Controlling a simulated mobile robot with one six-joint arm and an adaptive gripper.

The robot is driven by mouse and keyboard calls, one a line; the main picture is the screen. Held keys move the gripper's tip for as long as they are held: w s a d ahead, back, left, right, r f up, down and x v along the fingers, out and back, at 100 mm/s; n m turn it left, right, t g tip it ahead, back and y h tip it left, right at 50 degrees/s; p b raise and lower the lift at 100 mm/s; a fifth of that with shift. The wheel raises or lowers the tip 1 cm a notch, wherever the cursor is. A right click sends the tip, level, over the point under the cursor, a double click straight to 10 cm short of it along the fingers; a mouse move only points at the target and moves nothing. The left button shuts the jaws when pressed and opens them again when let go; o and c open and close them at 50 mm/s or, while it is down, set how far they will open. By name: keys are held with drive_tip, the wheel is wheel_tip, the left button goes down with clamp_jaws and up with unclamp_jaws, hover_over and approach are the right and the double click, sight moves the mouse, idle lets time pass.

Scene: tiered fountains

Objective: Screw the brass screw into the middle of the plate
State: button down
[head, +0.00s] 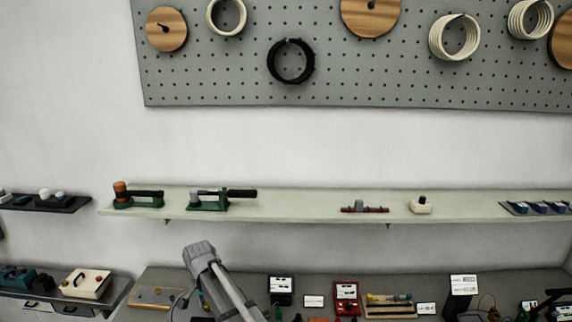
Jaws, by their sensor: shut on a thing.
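I cannot make out the brass screw in the head view. I cannot tell which thing is the plate. A flat tan board (150,299) lies on the workbench at the lower left, beside my arm, with a small dark mark on it, too small to make out. My grey arm rises from the bottom edge in front of the bench. My gripper does not show, and the arm and the bottom edge hide part of the bench.
The workbench (225,279) carries a red case (346,297), a wooden tray (390,306), a black box (281,287) and several small items right of my arm. A long shelf (300,205) with tools runs above it. A pegboard (200,80) hangs higher up.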

sight(207, 304)
idle(0.4)
drive_tip(key=shift+m, duration=2.5)
drive_tip(key=c, duration=0.7)
unclamp_jaws()
drive_tip(key=shift+r, duration=0.1)
drive_tip(key=shift+r+p, duration=1.45)
drive_tip(key=shift+p, duration=0.05)
